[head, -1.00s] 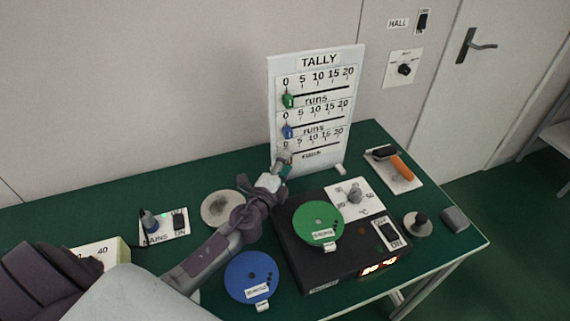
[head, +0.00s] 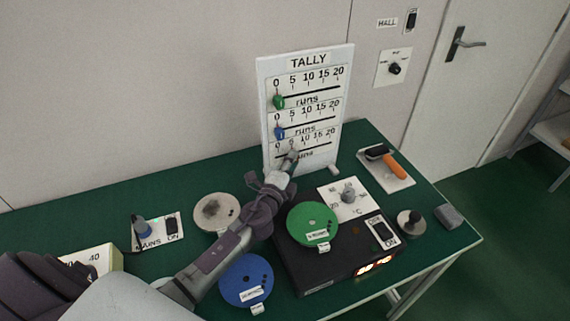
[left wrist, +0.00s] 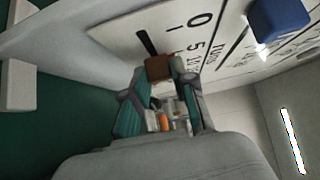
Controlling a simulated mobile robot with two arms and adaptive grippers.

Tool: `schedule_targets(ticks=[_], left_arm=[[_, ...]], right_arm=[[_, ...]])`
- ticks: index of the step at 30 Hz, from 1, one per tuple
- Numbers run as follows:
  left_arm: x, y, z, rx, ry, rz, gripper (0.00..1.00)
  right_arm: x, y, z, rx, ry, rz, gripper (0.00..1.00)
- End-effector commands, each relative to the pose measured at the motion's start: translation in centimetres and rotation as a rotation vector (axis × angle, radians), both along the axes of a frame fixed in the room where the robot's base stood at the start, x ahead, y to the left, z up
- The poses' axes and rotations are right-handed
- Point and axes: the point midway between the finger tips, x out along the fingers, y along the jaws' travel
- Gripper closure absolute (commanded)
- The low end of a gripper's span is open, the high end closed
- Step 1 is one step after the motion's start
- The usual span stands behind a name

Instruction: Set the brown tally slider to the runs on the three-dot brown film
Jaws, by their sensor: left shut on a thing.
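The white tally board (head: 263,110) stands at the back of the green table with three slider rows. My left gripper (head: 290,160) is at the lowest row, near its 5 mark and covering part of the scale. In the left wrist view, my left gripper (left wrist: 160,95) is shut on the brown tally slider (left wrist: 158,67), a small block on the board's dark slot. My right gripper is not in view. I cannot make out a brown three-dot film; a beige disc (head: 207,205) lies behind my left arm, its label not visible.
The green slider (head: 279,101) and blue slider (head: 279,132) sit at 0. A green disc (head: 312,220) lies on the black heater box (head: 310,272); a blue disc (head: 240,275) lies in front. An orange-handled tool (head: 392,165) is at right.

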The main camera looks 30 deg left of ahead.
Motion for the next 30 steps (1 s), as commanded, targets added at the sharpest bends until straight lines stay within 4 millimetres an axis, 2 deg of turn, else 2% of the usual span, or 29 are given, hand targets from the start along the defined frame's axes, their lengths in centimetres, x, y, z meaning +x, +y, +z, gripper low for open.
schedule_targets(ticks=[3, 4, 8, 17, 20, 23, 30], left_arm=[[-0.1, 0.0, -0.1, 0.001, 0.002, 0.0, 1.0], [-0.1, 0.0, -0.1, 0.001, 0.002, 0.0, 0.71], [-0.1, 0.0, -0.1, 0.001, 0.002, 0.0, 0.49], [-0.1, 0.0, -0.1, 0.001, 0.001, -0.001, 0.48], [-0.7, 0.0, -0.2, 0.001, 0.003, -0.001, 0.48], [-2.1, -0.1, -0.2, 0.001, 0.004, -0.001, 0.48], [-7.3, -0.4, -0.3, -0.001, 0.006, -0.001, 0.48]], right_arm=[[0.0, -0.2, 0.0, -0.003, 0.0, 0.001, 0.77], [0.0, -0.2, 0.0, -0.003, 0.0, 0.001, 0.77], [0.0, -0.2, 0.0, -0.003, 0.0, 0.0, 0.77], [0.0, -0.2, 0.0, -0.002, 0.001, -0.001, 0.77], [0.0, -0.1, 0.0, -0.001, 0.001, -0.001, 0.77], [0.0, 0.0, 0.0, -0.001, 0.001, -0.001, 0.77], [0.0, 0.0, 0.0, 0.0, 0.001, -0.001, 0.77]])
